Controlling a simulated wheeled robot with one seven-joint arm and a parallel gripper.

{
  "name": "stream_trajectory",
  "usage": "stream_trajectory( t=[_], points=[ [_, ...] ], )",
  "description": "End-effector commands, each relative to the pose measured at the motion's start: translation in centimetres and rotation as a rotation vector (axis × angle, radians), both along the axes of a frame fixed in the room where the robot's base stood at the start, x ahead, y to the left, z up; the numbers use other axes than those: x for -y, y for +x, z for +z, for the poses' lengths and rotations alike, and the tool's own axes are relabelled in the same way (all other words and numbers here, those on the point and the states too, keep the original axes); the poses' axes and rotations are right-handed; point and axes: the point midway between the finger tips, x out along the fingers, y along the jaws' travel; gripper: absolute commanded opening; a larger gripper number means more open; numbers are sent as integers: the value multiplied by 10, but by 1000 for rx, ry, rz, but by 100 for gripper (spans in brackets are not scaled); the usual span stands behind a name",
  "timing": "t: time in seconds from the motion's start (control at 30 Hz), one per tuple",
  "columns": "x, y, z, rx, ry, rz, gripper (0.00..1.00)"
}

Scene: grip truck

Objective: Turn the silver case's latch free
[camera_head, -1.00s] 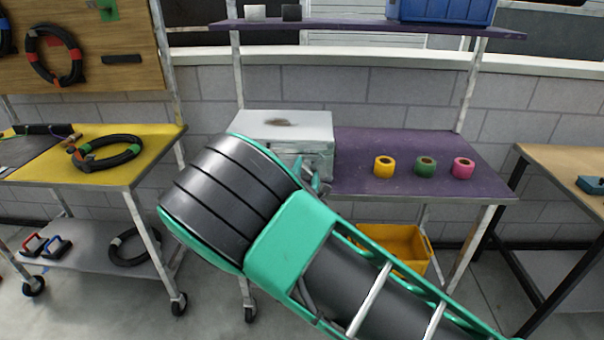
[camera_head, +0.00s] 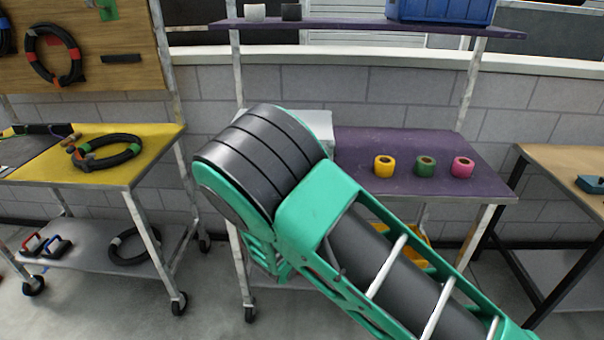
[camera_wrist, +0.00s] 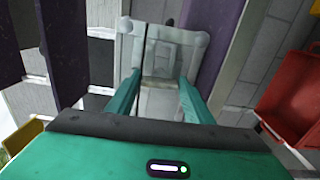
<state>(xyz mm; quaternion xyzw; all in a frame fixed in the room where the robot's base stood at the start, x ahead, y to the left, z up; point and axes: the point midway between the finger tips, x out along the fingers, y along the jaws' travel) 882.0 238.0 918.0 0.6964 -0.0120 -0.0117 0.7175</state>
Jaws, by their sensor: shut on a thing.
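The silver case (camera_head: 318,124) stands on the left end of the purple table (camera_head: 400,143). In the head view my arm hides most of it, with its latch and my gripper. In the wrist view the case's pale front (camera_wrist: 188,42) is straight ahead. The latch (camera_wrist: 161,58) is at the middle of that front, small and hard to make out. My gripper (camera_wrist: 159,80) has its two green fingers reaching to the latch, one on each side. The fingers stand apart, shut on the latch. I cannot tell how far the latch is turned.
Yellow (camera_head: 384,166), green (camera_head: 425,167) and pink (camera_head: 462,168) tape rolls stand right of the case. A blue bin (camera_head: 440,10) is on the shelf above. A yellow table (camera_head: 150,150) is at left. A red bin (camera_wrist: 292,95) shows at right in the wrist view.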

Motion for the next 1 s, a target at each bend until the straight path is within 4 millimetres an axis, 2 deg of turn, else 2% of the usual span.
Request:
stream_trajectory(
  t=[0.63,0.67,0.7,1.0],
  points=[
    [2,-1,-5,-8,45,-4,25],
    [2,-1,-5,-8,44,-4,54],
    [2,-1,-5,-8,44,-3,64],
    [1,-1,-2,-3,45,-2,66]
  ],
)
